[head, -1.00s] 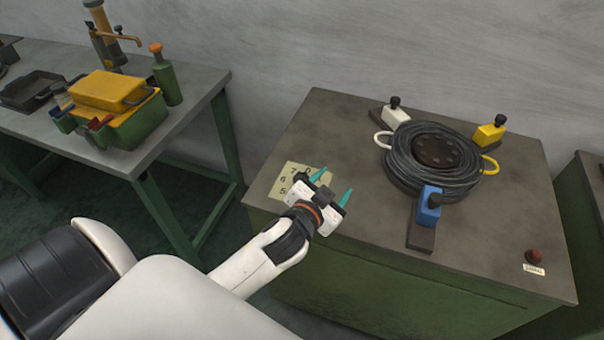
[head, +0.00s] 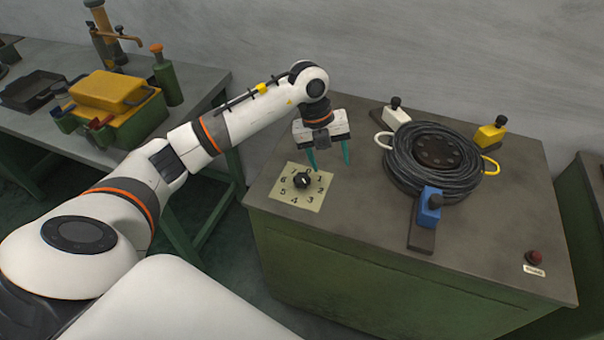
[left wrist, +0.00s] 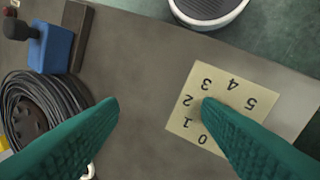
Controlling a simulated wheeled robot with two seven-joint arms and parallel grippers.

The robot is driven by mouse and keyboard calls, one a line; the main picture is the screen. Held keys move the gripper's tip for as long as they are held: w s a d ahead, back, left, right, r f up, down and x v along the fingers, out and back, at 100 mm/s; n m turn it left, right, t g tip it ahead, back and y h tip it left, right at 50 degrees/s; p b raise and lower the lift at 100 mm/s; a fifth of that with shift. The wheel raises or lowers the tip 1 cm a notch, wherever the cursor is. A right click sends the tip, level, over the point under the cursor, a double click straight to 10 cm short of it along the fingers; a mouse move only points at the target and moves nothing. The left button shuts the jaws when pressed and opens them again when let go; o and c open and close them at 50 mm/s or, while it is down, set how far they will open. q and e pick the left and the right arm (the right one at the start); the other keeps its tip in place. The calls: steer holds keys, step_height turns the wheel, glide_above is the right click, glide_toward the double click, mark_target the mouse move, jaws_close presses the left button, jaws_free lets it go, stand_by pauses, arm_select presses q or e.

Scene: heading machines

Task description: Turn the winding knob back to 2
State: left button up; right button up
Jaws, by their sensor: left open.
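The winding knob (head: 303,180) is small and black, in the middle of a cream dial plate (head: 316,203) with numbers around it. The plate lies at the left of the green cabinet's top. I cannot tell which number the knob points at. My left gripper (head: 329,163) is open and empty, with its teal fingers pointing down just up and right of the knob, apart from it. In the left wrist view the plate (left wrist: 228,81) shows at the right; one finger covers part of it and hides the knob. My right gripper is not in view.
A black cable coil (head: 405,170) lies on the cabinet top (head: 370,240), with white (head: 397,117), yellow (head: 490,132) and blue (head: 429,206) knobbed blocks around it. A red button (head: 534,257) sits at the front right corner. The top between plate and blue block is clear.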

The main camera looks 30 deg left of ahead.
mark_target(302, 177)
arm_select(q)
steer(key=a+r+n+y, duration=0.2)
steer(key=a+y, duration=0.1)
steer(key=a, duration=0.4)
steer(key=shift+g, duration=0.4)
steer(key=f+p, duration=0.3)
steer(key=f, duration=0.9)
steer(key=shift+s+f, duration=0.1)
steer(key=shift+s, duration=0.1)
steer(key=c, duration=1)
steer(key=n, duration=0.4)
steer(key=shift+p, duration=0.4)
steer(key=n+p, duration=0.1)
steer(key=n, duration=0.3)
steer(key=shift+n, duration=0.4)
